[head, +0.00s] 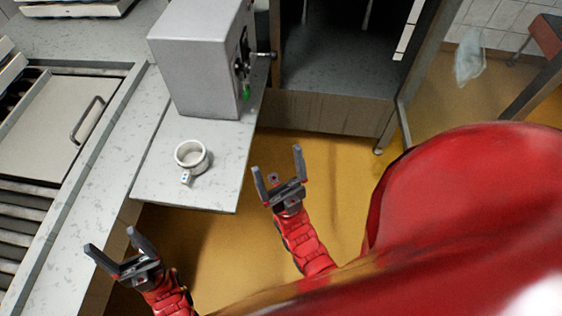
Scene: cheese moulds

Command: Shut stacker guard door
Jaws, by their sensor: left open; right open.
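A tall metal cabinet (325,113) stands at the top centre with its front open onto a dark interior. A slanted grey upright (428,58) runs along its right side; I cannot tell if this is the guard door seen edge-on. A flat pale panel with a bar handle (50,125) lies over the roller conveyor at the left. My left gripper (110,240) is open and empty at the lower left, by the counter edge. My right gripper (277,160) is open and empty over the floor, in front of the cabinet and right of the counter. Neither touches a door.
Rollers (22,215) show at the left. A clear bag-like thing (469,58) is at the upper right. Yellow floor (340,165) before the cabinet is clear.

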